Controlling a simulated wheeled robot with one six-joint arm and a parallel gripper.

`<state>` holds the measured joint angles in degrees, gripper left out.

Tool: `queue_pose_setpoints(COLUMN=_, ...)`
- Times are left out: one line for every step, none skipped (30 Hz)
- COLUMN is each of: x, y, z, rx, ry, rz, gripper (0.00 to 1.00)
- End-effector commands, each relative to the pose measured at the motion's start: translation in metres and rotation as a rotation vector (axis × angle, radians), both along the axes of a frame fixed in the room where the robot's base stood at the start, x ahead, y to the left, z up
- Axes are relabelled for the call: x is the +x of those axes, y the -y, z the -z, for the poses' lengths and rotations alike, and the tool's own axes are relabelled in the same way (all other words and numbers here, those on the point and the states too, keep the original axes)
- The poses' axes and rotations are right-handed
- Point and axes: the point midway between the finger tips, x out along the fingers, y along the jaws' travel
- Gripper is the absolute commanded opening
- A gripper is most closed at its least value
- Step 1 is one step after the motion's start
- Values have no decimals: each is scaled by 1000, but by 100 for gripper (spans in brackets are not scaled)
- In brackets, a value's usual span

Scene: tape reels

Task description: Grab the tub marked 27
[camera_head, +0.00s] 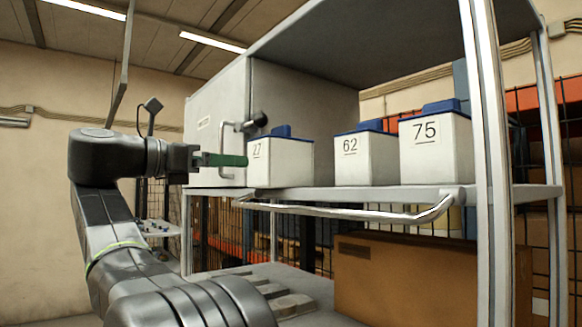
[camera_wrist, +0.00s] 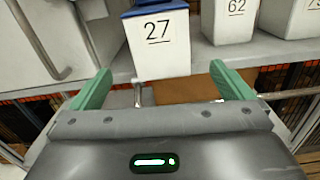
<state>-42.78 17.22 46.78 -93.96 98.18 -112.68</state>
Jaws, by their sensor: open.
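The tub marked 27 (camera_head: 282,163) is white with a blue rim and stands upright on the shelf, leftmost of three tubs. In the wrist view the tub (camera_wrist: 158,48) stands ahead, between the lines of the two fingers. My gripper (camera_head: 243,160) is in front of the tub, with its green fingers at about label height in the head view. In the wrist view my gripper (camera_wrist: 168,84) has its fingers wide apart with nothing between them. Whether a fingertip touches the tub cannot be told.
Tub 62 (camera_head: 365,158) and tub 75 (camera_head: 435,147) stand to the right on the same shelf (camera_head: 330,190). A grey cabinet with a handle (camera_head: 226,140) is close on the left. A metal rail (camera_head: 350,212) runs along the shelf front. A cardboard box (camera_head: 420,275) is below.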

Motion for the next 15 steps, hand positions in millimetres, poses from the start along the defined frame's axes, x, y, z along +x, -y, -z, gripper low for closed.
queue_pose_setpoints(x=0, y=-2, z=0, rx=-18, ry=-24, rz=-1, gripper=100)
queue_pose_setpoints(x=1, y=-2, z=0, rx=-25, ry=-35, rz=0, gripper=100)
queue_pose_setpoints(x=1, y=-1, z=1, rx=-32, ry=-46, rz=0, gripper=100)
queue_pose_setpoints(x=2, y=0, z=1, rx=-35, ry=-51, rz=1, gripper=100)
queue_pose_setpoints(x=4, y=3, z=1, rx=-37, ry=-54, rz=2, gripper=100)
queue_pose_setpoints(x=6, y=7, z=0, rx=-38, ry=-55, rz=2, gripper=100)
queue_pose_setpoints(x=9, y=11, z=0, rx=-39, ry=-55, rz=3, gripper=100)
queue_pose_setpoints(x=12, y=15, z=0, rx=-38, ry=-55, rz=4, gripper=100)
queue_pose_setpoints(x=16, y=22, z=0, rx=-37, ry=-54, rz=4, gripper=100)
queue_pose_setpoints(x=19, y=27, z=0, rx=-37, ry=-55, rz=5, gripper=100)
queue_pose_setpoints(x=22, y=32, z=0, rx=-37, ry=-55, rz=5, gripper=100)
queue_pose_setpoints(x=27, y=38, z=0, rx=-38, ry=-54, rz=5, gripper=100)
queue_pose_setpoints(x=30, y=43, z=0, rx=-37, ry=-54, rz=5, gripper=100)
queue_pose_setpoints(x=33, y=47, z=0, rx=-37, ry=-54, rz=4, gripper=100)
queue_pose_setpoints(x=36, y=52, z=0, rx=-37, ry=-54, rz=4, gripper=100)
